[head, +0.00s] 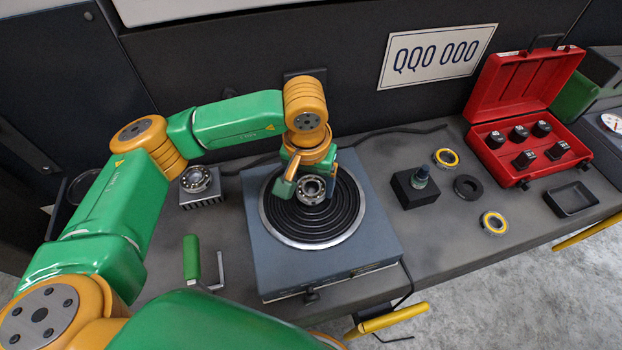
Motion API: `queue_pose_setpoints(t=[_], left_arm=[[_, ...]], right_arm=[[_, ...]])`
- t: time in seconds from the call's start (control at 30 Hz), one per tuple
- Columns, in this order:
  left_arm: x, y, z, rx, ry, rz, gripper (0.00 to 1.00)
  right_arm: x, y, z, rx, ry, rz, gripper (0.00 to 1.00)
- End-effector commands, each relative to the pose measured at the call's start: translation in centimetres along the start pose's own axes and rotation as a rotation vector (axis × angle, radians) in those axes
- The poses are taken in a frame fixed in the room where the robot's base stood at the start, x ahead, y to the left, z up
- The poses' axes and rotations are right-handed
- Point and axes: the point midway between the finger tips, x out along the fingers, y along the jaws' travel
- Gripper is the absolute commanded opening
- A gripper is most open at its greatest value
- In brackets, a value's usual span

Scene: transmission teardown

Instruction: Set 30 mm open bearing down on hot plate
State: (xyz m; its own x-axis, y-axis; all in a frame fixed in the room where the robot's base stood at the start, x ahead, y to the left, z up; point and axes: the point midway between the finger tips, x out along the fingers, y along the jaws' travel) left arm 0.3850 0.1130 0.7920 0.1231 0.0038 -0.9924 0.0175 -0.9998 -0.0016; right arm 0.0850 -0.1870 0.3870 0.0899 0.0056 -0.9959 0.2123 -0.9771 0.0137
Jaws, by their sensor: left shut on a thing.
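The open bearing (312,190) is a steel ring with its balls showing. My left gripper (307,183) is shut on it, with a finger on either side. The bearing is over the black ringed disc of the hot plate (366,222), near the disc's middle and back. I cannot tell whether the bearing touches the disc or hangs just above it. The hot plate is a grey-blue box with a steel rim around the disc. My left gripper and wrist hide part of the disc's back. My right gripper is not in view.
Another bearing (195,179) sits on a finned block at left. At right are a black block (414,190), yellow-ringed bearings (494,222), a black ring (467,188), a red case (486,152) and a small tray (571,199).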

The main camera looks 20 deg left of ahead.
Motion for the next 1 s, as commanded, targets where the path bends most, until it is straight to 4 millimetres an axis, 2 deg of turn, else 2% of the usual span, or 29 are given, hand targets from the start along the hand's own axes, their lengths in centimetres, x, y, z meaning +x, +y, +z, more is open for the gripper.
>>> queue_pose_setpoints(t=[0.33, 0.37, 0.4, 0.43, 0.63, 0.77, 0.87, 1.0], left_arm=[[0.5, 0.0, 0.0, -0.001, 0.001, 0.0, 0.08], [0.3, 0.0, 0.0, -0.001, 0.0, 0.0, 0.84], [0.3, 0.0, 0.0, -0.001, 0.0, 0.0, 0.95], [0.3, 0.0, 0.0, -0.001, 0.0, 0.0, 1.0], [0.2, 0.0, 0.0, -0.001, 0.0, 0.0, 1.0], [-0.8, 0.0, -0.1, -0.001, 0.001, 0.0, 1.0], [-3.0, 0.1, -0.2, -0.001, 0.007, 0.001, 1.0], [-7.1, 0.1, -0.1, -0.001, 0.006, 0.001, 1.0]], right_arm=[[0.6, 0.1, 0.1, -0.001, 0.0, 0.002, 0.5], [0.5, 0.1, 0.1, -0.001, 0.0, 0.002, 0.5], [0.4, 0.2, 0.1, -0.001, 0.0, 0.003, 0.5], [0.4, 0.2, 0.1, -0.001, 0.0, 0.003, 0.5], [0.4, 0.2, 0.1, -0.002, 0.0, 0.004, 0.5], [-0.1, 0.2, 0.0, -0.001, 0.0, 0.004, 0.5], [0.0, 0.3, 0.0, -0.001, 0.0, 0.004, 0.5], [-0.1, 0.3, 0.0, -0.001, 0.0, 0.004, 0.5]])
